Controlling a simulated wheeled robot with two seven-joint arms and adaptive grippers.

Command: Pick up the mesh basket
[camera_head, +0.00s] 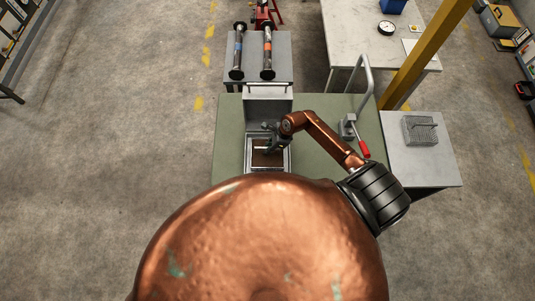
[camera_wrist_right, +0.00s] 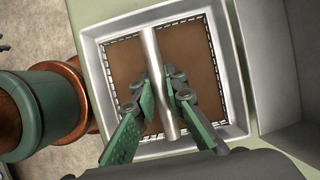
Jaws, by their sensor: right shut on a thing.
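The mesh basket shows in the right wrist view as a dashed black-and-white rim (camera_wrist_right: 123,37) inside a square pale metal tank (camera_wrist_right: 92,60). Brown fills the space within the rim, and the basket's lower part is hidden. A silver bar handle (camera_wrist_right: 151,50) crosses above it. My right gripper (camera_wrist_right: 163,88) has its green-and-grey fingers on both sides of this bar and is shut on it. In the head view my right gripper (camera_head: 271,139) is over the tank (camera_head: 287,154) on the green table. My left gripper is not in view.
A side table (camera_head: 440,170) at the right bears a grey wire rack-like item (camera_head: 420,130). A lever with a red grip (camera_head: 363,149) stands right of my arm. A grey upright panel (camera_head: 268,91) is behind the tank. Two flanged rods (camera_head: 268,58) lie on a table beyond.

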